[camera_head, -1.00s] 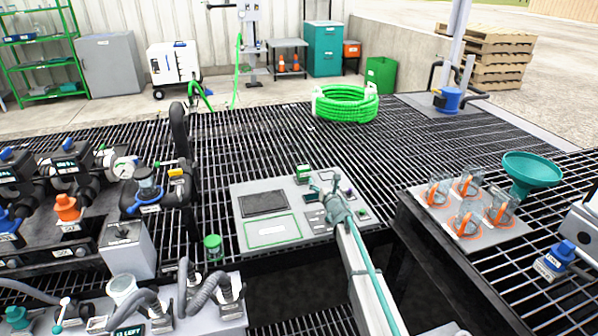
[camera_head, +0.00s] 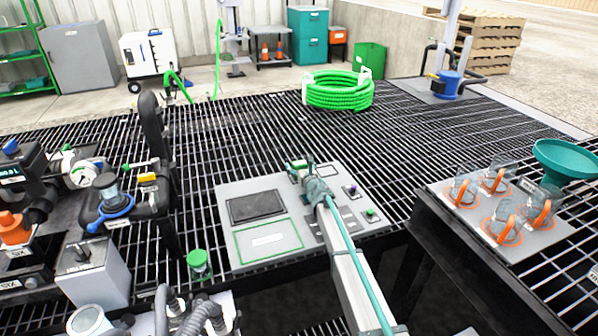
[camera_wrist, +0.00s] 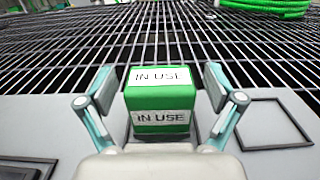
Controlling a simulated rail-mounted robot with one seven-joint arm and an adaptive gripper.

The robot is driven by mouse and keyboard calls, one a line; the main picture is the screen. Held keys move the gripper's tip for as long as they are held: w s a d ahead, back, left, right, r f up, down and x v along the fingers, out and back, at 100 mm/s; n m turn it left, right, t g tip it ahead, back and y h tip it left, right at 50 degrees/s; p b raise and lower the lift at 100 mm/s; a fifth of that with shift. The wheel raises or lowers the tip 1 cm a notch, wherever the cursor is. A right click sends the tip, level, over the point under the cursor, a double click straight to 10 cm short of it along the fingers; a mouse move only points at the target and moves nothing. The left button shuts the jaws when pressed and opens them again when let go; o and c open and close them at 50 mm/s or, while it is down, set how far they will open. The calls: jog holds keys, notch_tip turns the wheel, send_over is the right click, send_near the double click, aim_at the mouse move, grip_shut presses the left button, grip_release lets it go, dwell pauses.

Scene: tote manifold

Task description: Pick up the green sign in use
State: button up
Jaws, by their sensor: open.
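The green sign (camera_wrist: 160,88) stands on the grey panel, with "IN USE" on white labels on its top and front faces. In the wrist view it sits between the two fingers of my gripper (camera_wrist: 160,95), with visible room on both sides. My gripper is open and holds nothing. In the head view the sign (camera_head: 299,164) shows only in part behind my gripper (camera_head: 302,172), at the back edge of the panel.
The grey panel (camera_head: 228,205) has a dark rectangle and a green-outlined area at left, and small knobs at right. A green-capped jar (camera_head: 199,262) stands left of it. Clear jugs with orange handles (camera_head: 497,180) stand at right. Black grating (camera_head: 400,140) lies open behind.

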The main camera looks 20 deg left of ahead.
jog(key=shift+x, duration=0.8)
jog(key=shift+c, duration=0.2)
jog(key=c, duration=1.3)
jog(key=shift+o, duration=0.2)
jog(key=shift+r, duration=0.1)
